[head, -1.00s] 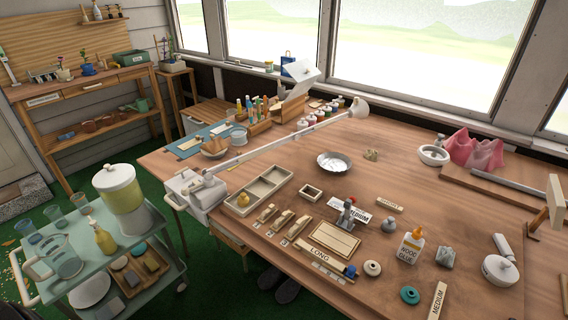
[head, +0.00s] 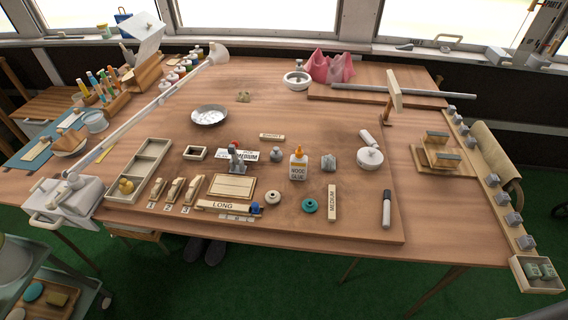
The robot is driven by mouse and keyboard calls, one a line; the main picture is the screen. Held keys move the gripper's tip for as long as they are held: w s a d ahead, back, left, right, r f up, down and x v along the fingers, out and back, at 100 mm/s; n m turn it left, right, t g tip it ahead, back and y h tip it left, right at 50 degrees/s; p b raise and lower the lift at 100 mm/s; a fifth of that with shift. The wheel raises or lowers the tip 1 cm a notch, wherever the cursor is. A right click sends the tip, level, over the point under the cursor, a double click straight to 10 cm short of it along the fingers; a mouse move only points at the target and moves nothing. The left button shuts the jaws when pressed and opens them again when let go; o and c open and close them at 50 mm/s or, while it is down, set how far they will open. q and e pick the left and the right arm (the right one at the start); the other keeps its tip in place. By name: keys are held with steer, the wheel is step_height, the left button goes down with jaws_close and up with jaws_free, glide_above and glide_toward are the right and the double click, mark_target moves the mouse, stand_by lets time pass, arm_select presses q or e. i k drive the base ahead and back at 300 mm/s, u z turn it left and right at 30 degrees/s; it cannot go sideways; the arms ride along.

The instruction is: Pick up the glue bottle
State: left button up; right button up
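The glue bottle (head: 298,164) stands upright near the middle of the wooden workbench (head: 300,108) in the head view. It is white with an orange cap and a label reading "WOOD GLUE". A grey stone-like block (head: 328,162) stands just to its right, and a small grey knob-shaped piece (head: 276,154) is just to its left. Neither of my grippers is in view.
A "MEDIUM" strip (head: 332,203), a teal ring piece (head: 309,206) and a cream round piece (head: 272,198) lie in front of the bottle. A white round container (head: 369,158) is at its right. A toggle clamp (head: 236,158) stands left.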

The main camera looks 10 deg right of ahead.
mark_target(297, 167)
steer(key=u, duration=1.35)
steer(key=k, duration=1.55)
steer(key=z, duration=1.95)
steer(key=i, duration=0.5)
